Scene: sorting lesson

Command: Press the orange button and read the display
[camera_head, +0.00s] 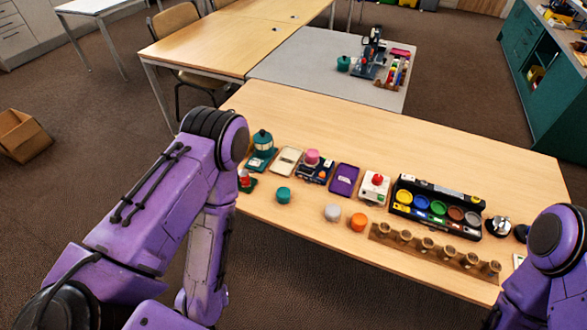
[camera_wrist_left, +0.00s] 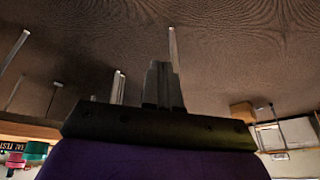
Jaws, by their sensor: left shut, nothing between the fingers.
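A round orange piece (camera_head: 358,221) stands near the front edge of the wooden table, right of a white one (camera_head: 332,212) and a green one (camera_head: 283,195). I cannot tell whether it is the button. A small dark display (camera_wrist_left: 12,146) with orange-red characters shows at the lower left edge of the left wrist view, too small and turned to read. My left gripper (camera_wrist_left: 163,85) is shut and empty, over the floor in its wrist view; the head view does not show its fingers. My right arm is at the lower right of the head view, its gripper out of view.
A black tray (camera_head: 440,190) of coloured cups and a wooden rack (camera_head: 425,252) stand on the right part of the table (camera_head: 330,115). A purple tablet (camera_head: 344,180) and a white box with a red knob (camera_head: 374,187) lie left of them. The table's back half is clear.

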